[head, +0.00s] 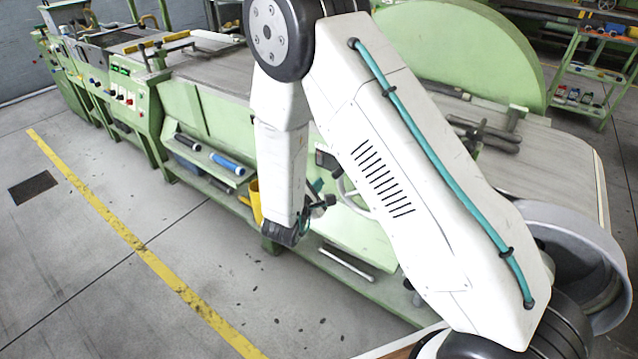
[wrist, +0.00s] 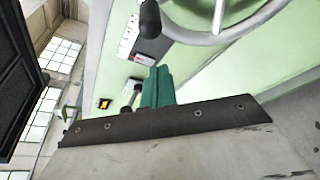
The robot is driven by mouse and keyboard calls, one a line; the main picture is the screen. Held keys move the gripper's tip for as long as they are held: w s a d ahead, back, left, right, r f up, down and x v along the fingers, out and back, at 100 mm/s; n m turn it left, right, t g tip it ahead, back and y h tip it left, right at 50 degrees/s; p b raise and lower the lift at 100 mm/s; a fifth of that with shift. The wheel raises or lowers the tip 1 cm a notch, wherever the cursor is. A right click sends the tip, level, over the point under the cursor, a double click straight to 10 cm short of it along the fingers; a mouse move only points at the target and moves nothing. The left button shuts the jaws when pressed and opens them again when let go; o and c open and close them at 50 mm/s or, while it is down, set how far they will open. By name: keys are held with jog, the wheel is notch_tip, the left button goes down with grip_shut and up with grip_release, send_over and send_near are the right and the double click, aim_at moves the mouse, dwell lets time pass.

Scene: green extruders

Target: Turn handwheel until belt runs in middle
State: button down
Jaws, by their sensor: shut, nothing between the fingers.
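The handwheel (head: 352,198) is on the green side of the machine in the head view, with its pale rim partly hidden behind my arm. In the wrist view the grey handwheel (wrist: 230,28) is at the top, cut off by the frame, with its black knob (wrist: 150,20) at its left. My gripper (head: 322,201) is shut and empty, hanging just left of the wheel in the head view; contact cannot be told. The grey belt (head: 555,165) runs along the machine top to the right. My arm hides much of it, so its centring cannot be told.
A yellow container (head: 255,200) and a blue roll (head: 227,163) are at the machine's lower side. A control panel (head: 122,97) is farther left. The floor (head: 85,260) in front is clear around the yellow line. A green trolley (head: 588,85) stands at back right.

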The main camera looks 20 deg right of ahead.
jog(key=v, duration=0.9)
jog(key=shift+a+f, duration=0.3)
jog(key=shift+a, duration=0.15)
